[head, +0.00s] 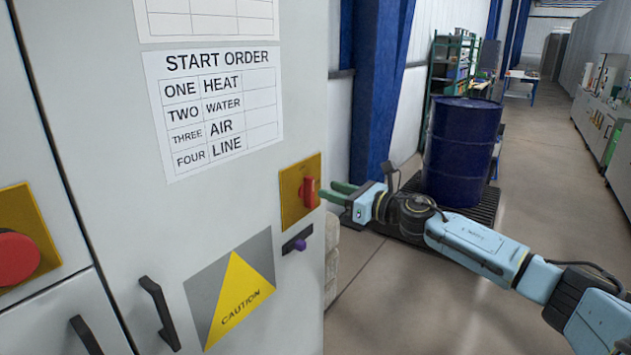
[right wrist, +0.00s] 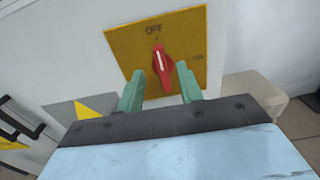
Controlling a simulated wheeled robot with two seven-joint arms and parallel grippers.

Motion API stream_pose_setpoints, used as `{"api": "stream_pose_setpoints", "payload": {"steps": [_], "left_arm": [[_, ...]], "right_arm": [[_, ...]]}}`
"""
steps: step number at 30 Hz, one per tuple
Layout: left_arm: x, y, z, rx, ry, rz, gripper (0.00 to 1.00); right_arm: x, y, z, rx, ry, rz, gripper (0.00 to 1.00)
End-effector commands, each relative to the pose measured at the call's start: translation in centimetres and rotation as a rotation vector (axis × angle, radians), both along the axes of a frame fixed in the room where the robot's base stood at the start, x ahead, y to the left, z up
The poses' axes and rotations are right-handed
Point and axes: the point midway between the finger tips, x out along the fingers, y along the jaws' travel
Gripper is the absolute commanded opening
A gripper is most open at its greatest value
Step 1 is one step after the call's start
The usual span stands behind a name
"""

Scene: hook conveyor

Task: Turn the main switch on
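The main switch is a red rotary knob (head: 309,191) on a yellow plate (head: 290,192) on the grey cabinet's front. In the right wrist view the knob (right wrist: 162,68) has its white mark upright, pointing toward the word OFF. My right gripper (head: 324,190) is at the knob, coming from the right. In the right wrist view its two green fingers (right wrist: 159,70) are apart, with the knob's lower end between or just beyond their tips. A gap shows on both sides, so I see no grip. My left gripper is not in view.
The cabinet carries a START ORDER sheet (head: 215,110), a caution sign (head: 235,290), a small purple button (head: 299,245), a red push button (head: 15,256) and black handles (head: 159,313). A blue barrel (head: 461,150) stands on a dark pallet behind my right arm. Open floor lies right.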

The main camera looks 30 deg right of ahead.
Motion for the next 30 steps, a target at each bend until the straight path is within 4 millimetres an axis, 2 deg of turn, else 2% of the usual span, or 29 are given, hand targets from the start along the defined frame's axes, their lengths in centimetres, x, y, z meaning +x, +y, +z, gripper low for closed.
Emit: {"api": "stream_pose_setpoints", "payload": {"steps": [6,12,23,30], "left_arm": [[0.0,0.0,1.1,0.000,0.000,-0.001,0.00],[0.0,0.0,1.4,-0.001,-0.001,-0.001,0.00],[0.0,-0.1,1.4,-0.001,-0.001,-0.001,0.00],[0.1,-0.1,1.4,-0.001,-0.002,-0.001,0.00]], "right_arm": [[3.1,1.3,0.3,0.002,-0.002,0.002,0.36],[4.8,2.0,0.1,0.003,-0.001,0.000,0.36],[5.3,2.2,0.0,0.000,0.000,0.001,0.36],[5.2,2.2,0.0,0.000,0.000,0.001,0.08]]}}
